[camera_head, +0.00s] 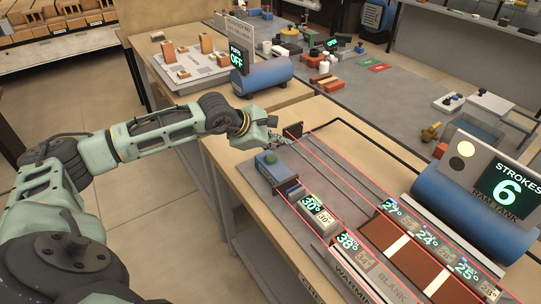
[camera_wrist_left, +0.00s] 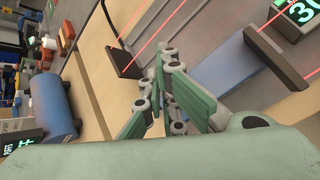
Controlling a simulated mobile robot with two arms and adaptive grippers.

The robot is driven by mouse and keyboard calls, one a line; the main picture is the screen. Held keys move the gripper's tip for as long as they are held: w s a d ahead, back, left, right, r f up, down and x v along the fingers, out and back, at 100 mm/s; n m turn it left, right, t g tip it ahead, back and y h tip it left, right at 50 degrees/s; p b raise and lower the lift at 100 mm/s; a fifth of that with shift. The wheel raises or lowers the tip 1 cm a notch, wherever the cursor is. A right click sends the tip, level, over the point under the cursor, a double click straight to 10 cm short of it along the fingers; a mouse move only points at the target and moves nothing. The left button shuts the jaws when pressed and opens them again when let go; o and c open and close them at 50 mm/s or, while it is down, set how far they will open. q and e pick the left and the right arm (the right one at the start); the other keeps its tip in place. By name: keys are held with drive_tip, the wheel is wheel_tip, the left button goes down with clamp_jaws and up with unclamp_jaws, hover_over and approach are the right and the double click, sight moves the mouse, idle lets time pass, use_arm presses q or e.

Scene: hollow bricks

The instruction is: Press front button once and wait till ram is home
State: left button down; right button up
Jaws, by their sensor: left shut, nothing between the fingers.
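My left gripper (camera_head: 283,140) is shut and empty at the far end of the press bench, above a blue block with a small round top (camera_head: 268,158). In the left wrist view the shut fingers (camera_wrist_left: 165,90) are beside that blue block (camera_wrist_left: 225,75), with a gap of bench showing. A dark plate (camera_wrist_left: 276,58) stands at the block's end, probably the ram's face. I cannot tell which part is the front button; my gripper may hide it. A panel (camera_head: 508,186) reads STROKES 6. My right gripper is not in view.
Red lines run along the bench lane, which holds blocks with number displays (camera_head: 311,205) and a brown slab (camera_head: 420,262). A blue ram tank (camera_head: 470,210) stands at right. Another bench behind holds a blue tank (camera_head: 263,77) and a display reading OFF (camera_head: 237,57).

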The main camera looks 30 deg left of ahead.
use_arm(q)
wheel_tip(320, 180, up, 3)
drive_tip(key=shift+r+p, duration=0.1)
drive_tip(key=shift+p, duration=0.35)
